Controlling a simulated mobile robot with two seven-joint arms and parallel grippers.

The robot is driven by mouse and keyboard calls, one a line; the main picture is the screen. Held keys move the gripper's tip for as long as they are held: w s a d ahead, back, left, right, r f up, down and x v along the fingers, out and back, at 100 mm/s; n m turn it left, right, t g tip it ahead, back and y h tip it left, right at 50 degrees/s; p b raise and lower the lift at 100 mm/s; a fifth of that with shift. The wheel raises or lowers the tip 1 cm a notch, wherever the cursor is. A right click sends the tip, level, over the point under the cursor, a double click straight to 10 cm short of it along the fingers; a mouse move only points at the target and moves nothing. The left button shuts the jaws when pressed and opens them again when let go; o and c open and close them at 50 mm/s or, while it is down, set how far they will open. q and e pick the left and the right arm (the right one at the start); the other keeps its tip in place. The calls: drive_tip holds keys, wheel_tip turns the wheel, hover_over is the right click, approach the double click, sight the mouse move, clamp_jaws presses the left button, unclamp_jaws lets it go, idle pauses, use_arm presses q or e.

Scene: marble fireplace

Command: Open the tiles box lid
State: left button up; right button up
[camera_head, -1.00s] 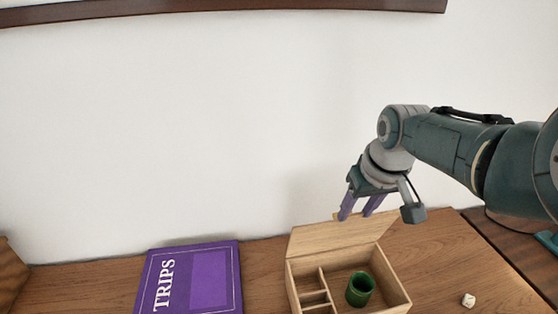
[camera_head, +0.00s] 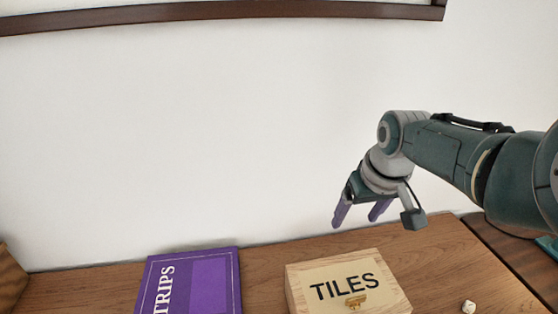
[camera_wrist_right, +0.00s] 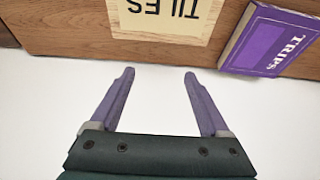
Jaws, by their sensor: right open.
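The tiles box (camera_head: 308,272) is a light wooden box on the wooden surface, in the lower right of the head view. Its lid is shut, with a cream label reading TILES and a brass clasp (camera_head: 355,301) at the front edge. The inside is hidden. My right gripper (camera_head: 356,220) is open and empty, above and behind the box, with its purple fingers apart and clear of the lid. In the right wrist view the box (camera_wrist_right: 165,14) shows upside down at the top, beyond the spread fingertips (camera_wrist_right: 159,73). My left gripper is not in view.
A purple TRIPS box (camera_head: 205,282) lies left of the tiles box, and also shows in the right wrist view (camera_wrist_right: 262,42). A small white die (camera_head: 468,306) lies to the right. The white wall (camera_head: 200,140) rises close behind.

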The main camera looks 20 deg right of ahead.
drive_tip(key=p+v, duration=0.4)
drive_tip(key=v, duration=0.5)
drive_tip(key=shift+r, duration=0.3)
drive_tip(key=shift+s, duration=0.1)
